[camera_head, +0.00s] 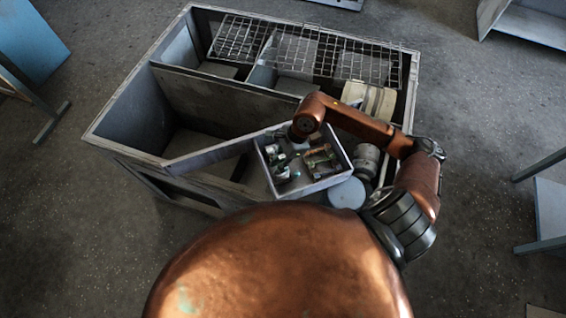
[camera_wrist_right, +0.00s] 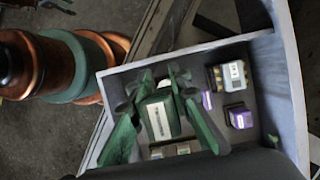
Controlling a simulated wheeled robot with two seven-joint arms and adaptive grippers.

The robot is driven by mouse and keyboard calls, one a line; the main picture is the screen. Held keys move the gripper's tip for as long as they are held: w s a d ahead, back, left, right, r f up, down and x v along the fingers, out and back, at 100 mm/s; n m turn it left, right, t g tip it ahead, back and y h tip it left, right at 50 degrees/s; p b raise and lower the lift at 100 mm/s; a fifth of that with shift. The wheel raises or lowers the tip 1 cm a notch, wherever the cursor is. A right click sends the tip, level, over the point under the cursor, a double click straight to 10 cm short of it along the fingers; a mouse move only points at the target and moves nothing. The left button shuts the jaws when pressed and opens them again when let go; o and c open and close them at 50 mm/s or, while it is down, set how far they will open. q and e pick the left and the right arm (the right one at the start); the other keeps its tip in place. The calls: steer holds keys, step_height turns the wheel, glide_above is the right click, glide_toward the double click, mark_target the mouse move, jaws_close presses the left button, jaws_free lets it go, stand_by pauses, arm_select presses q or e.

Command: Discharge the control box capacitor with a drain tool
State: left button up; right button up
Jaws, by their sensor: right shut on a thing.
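The control box (camera_head: 330,183) is an open pale tray on the front part of the grey housing, with several small components inside. My right arm reaches over it from the right, and the right gripper (camera_head: 298,138) points down into the box. In the right wrist view its green fingers (camera_wrist_right: 158,100) are shut on a dark green labelled body (camera_wrist_right: 160,122) above the box floor. I cannot tell whether this is the drain tool or whether it touches a component. I cannot single out the capacitor. My left gripper is not in view.
The housing (camera_head: 120,110) has high walls and a wire grid (camera_head: 300,48) at the back. A round pale lid (camera_head: 347,193) lies right of the box.

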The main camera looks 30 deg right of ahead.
step_height(320, 180, up, 7)
steer(key=p, duration=0.2)
steer(key=shift+p, duration=0.4)
stand_by(0.5)
